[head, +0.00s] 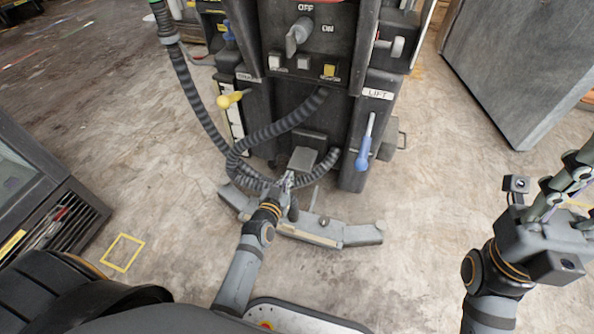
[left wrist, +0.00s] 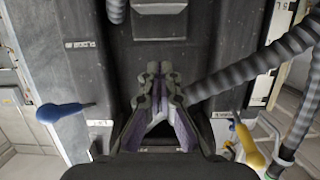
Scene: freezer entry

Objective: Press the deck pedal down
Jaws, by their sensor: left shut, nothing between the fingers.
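The deck pedal appears to be the small grey plate (head: 303,158) low on the front of the dark machine (head: 310,65). My left gripper (head: 287,180) is shut and empty at the pedal's near side, close to it in the head view. I cannot tell whether it touches. In the left wrist view the left gripper's fingers (left wrist: 159,72) are together against the dark panel behind. They hide what lies directly beyond, and I cannot make out the pedal there. My right gripper (head: 558,195) is far right, partly cut off by the frame edge.
Ribbed hoses (head: 202,100) loop beside the left arm. A blue lever (head: 364,150) under a LIFT label and a yellow-handled lever (head: 231,99) flank the pedal. Grey base legs (head: 345,236) spread on the floor. Open floor lies right of the machine.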

